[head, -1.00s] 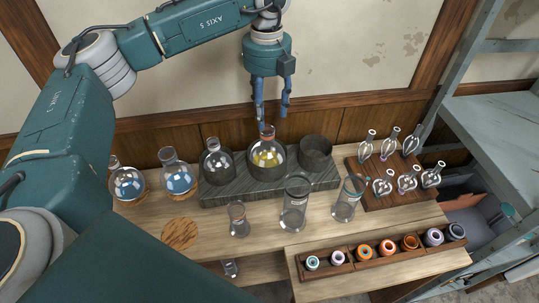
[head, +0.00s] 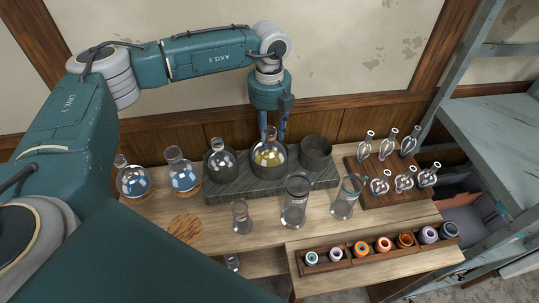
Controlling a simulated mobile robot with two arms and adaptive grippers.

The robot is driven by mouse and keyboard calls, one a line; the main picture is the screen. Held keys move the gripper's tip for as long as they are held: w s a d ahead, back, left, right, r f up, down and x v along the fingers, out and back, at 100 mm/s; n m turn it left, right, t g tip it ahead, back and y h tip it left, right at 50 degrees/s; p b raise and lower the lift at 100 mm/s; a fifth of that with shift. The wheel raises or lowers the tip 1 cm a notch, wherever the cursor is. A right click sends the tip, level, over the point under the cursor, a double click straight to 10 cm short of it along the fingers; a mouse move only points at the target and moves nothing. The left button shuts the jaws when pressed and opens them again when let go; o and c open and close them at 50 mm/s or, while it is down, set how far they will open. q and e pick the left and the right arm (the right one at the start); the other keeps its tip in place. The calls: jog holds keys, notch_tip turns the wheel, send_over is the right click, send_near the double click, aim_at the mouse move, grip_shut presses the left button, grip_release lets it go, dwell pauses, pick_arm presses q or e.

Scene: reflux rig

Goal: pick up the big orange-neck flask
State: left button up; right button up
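The big orange-neck flask (head: 268,157) is round, clear glass with yellow contents. It stands upright in a dark round holder on the grey stone slab, between another clear flask in a holder and an empty holder. My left gripper (head: 273,138) points straight down from above, its two blue fingers around the flask's neck. The fingers hide much of the neck, and I cannot tell whether they press on it. My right gripper is not in view.
Two flasks with blue liquid (head: 184,178) stand on cork rings at the left. An empty cork ring (head: 185,228), several beakers (head: 295,204), a rack of small glass pieces (head: 380,186) and a tray of coloured rings (head: 335,264) stand around. An empty holder (head: 316,152) is just right of the flask.

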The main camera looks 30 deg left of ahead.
pick_arm(q)
grip_shut()
jog(key=shift+w+r, duration=0.1)
jog(key=shift+r, duration=0.05)
